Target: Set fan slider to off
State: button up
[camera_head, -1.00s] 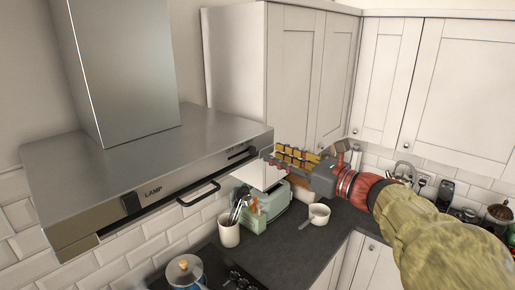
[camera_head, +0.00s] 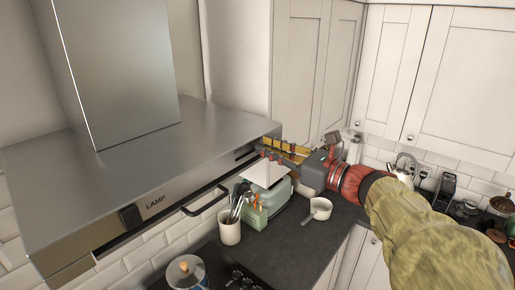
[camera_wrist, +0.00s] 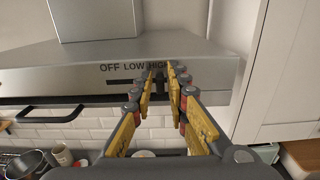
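The fan slider's dark slot (camera_wrist: 119,82) runs along the front of the steel range hood (camera_wrist: 70,78), under the printed words OFF, LOW and HIGH in the wrist view. My gripper (camera_wrist: 162,72) points at the HIGH end of the slot, its yellow fingers apart with a gap between them. The fingertips partly cover the HIGH label and that end of the slot; I cannot make out the knob clearly or tell whether they touch it. In the head view, my gripper (camera_head: 270,150) is at the right end of the hood (camera_head: 120,165).
A LAMP control (camera_head: 131,217) and a dark bar handle (camera_head: 205,203) are on the hood's front to the left. White cabinets (camera_head: 320,60) stand right of the hood.

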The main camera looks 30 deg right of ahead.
aim_at(237, 155)
jog(key=shift+s, duration=0.1)
grip_shut()
dwell(0.4)
jog(key=a, duration=0.2)
jog(key=s+a+b, duration=0.1)
jog(key=a, duration=0.1)
jog(key=s+a, duration=0.1)
jog(key=a, duration=0.1)
jog(key=shift+s+a, duration=0.25)
jog(key=shift+a, duration=0.15)
jog(key=shift+o, duration=1.3)
grip_release()
jog(key=shift+a, duration=0.15)
jog(key=shift+o, duration=0.6)
